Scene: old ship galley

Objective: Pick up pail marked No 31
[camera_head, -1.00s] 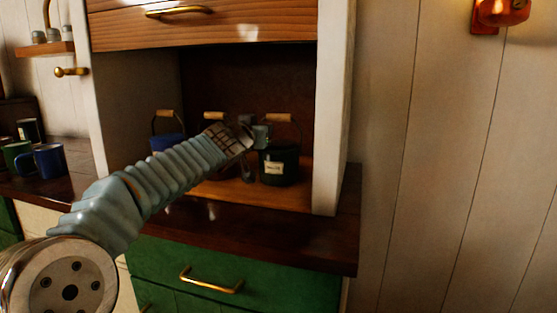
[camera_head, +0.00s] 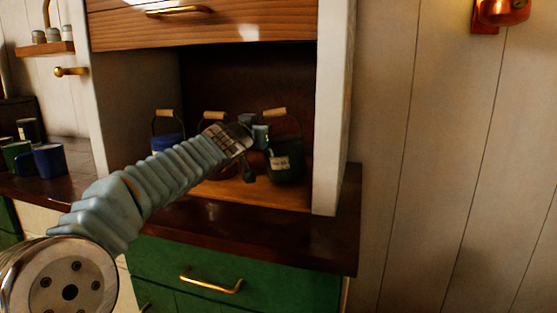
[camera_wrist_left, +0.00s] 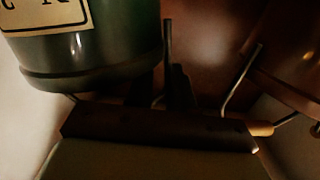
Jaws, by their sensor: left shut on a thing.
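A dark green pail (camera_head: 291,166) with a pale label (camera_head: 280,162) and a wood-gripped wire handle is at the right of the cupboard niche, tilted. The label is too small to read there; in the left wrist view the pail (camera_wrist_left: 100,58) shows large, its label cut off and upside down. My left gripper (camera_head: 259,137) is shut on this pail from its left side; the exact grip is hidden. A blue pail (camera_head: 166,142) stands at the niche's left. Another pail between them is mostly behind my arm; its handle (camera_head: 214,115) shows. My right gripper is out of view.
The niche's white right post (camera_head: 331,120) is close beside the green pail. A wooden drawer (camera_head: 230,28) is above, and a dark counter edge (camera_head: 300,230) is in front. Several mugs, including a blue one (camera_head: 50,161), stand at the left.

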